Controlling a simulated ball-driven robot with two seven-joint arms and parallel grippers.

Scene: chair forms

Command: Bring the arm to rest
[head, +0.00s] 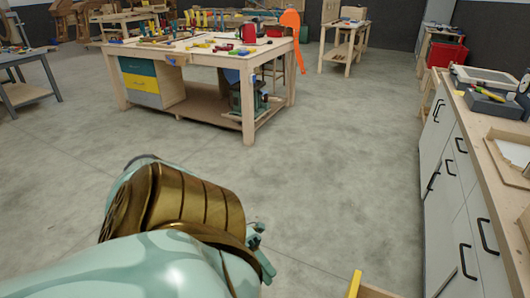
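My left arm, mint green with a ribbed brass section, fills the lower left of the head view. Part of my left gripper (262,255) shows as small teal pieces just past the brass section, over bare floor. Most of it is hidden behind the arm, so I cannot tell whether it is open or shut. No object shows in it. My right gripper is not in view.
A wooden workbench (213,60) with tools and drawers stands ahead. A counter (480,120) with white cabinets runs along the right. A wooden piece with a yellow edge (354,284) shows at the bottom. The grey floor between is clear.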

